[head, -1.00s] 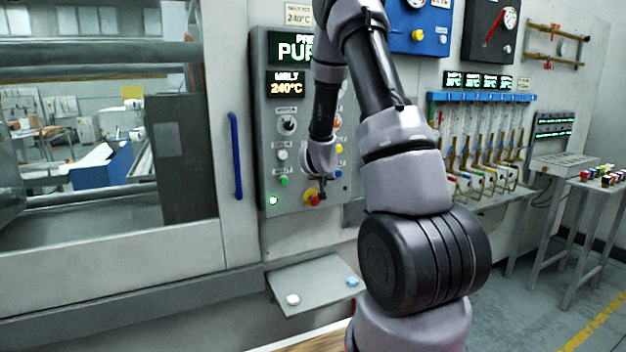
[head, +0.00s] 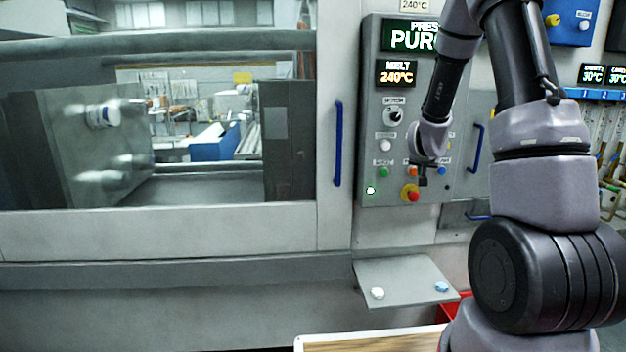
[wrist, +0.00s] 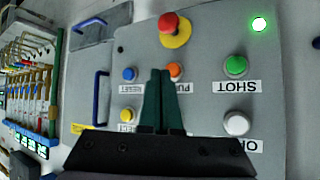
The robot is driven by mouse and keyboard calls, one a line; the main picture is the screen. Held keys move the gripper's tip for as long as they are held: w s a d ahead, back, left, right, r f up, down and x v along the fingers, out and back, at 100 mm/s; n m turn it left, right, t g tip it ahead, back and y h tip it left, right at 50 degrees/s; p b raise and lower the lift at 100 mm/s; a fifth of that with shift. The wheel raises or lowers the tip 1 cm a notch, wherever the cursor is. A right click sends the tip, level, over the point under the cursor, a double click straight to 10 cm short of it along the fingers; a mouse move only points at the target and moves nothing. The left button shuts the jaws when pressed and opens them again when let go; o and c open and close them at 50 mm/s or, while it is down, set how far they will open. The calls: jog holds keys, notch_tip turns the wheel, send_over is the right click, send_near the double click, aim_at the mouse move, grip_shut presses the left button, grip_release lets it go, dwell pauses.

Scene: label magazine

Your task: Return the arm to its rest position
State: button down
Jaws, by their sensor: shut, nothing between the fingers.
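My gripper (head: 422,176) hangs in front of the lower part of the control panel (head: 372,150) in the head view. In the wrist view its two dark green fingers (wrist: 163,100) are together with nothing between them. They stand before the orange button (wrist: 177,71) and hide part of it. I cannot tell from these frames whether the fingers touch the panel. My arm stands bent, reaching up and then down to the panel. The red emergency knob (wrist: 169,23) on its yellow base shows beyond the fingertips.
A grey shelf (head: 405,290) with a white puck (head: 377,293) and a blue puck (head: 441,286) juts out below. A blue door handle (head: 338,143) is left of the panel. A wooden-topped surface (head: 370,342) lies at the bottom.

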jog(key=s+a+r+y, duration=0.2)
jog(key=s+a+r, duration=0.35)
jog(key=r, duration=0.25)
jog(key=s+a+r+y, duration=0.2)
jog(key=s+a+r, duration=0.35)
jog(key=r, duration=0.25)
jog(key=s+a+r+g+y, duration=0.1)
jog(key=s+a+r, duration=0.1)
jog(key=s, duration=0.9)
jog(key=s+a+r+n+g+y, duration=0.1)
jog(key=s+a+r, duration=0.2)
jog(key=s, duration=0.9)
jog(key=shift+r+g, duration=0.25)
jog(key=shift+g, duration=0.05)
jog(key=c, duration=1.5)
grip_release()
jog(key=shift+c, duration=0.2)
